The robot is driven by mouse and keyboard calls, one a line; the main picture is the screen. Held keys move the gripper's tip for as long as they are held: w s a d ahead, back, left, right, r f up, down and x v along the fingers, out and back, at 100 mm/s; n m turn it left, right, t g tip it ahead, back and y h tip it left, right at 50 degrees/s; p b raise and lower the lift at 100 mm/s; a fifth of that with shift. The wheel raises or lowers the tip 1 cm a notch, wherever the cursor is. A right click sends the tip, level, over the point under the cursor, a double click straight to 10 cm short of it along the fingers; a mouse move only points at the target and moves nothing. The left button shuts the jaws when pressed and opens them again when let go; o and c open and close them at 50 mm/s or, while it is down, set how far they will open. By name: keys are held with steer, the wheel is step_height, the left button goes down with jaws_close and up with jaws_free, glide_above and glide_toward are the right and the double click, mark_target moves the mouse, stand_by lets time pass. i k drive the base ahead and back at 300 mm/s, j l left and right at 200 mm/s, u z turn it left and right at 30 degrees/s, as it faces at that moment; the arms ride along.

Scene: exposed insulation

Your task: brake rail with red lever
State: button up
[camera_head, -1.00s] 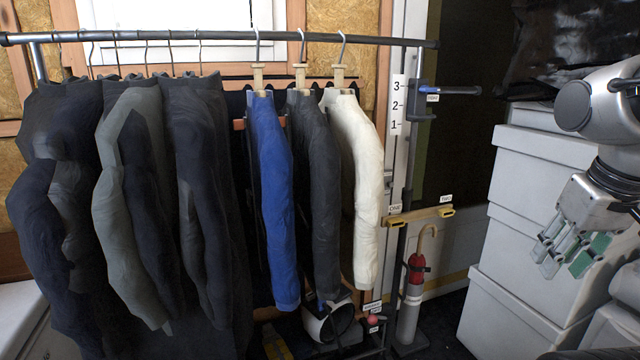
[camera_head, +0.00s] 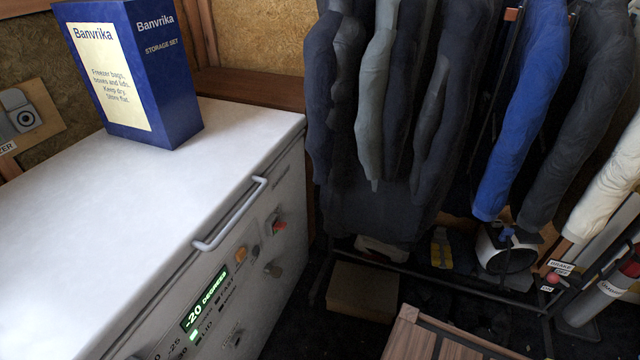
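The lower part of the clothes rail shows; its dark bottom bar (camera_head: 437,281) runs along the floor and its top is out of frame. A small red knob (camera_head: 553,278), which looks like the lever's end, sits low at the right of the rail. It is beside a white label reading BRAKE (camera_head: 561,267) and a smaller label (camera_head: 546,288) that seems to read ON. The lever's shaft is too small to make out. My gripper is not in view.
A white chest freezer (camera_head: 70,230) with a handle (camera_head: 230,213) fills the left; a blue box (camera_head: 175,80) stands on it. Dark coats, a blue sleeve (camera_head: 522,100) and a cream sleeve (camera_head: 608,185) hang at the right. A cardboard box (camera_head: 362,292) and wooden crate (camera_head: 425,340) crowd the floor.

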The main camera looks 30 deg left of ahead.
mark_target(552, 277)
steer(key=u, duration=1.1)
steer(key=z, duration=1.6)
steer(key=i+l, duration=0.1)
steer(key=i, duration=0.2)
steer(key=i+l+u, duration=0.1)
steer(key=i, duration=0.2)
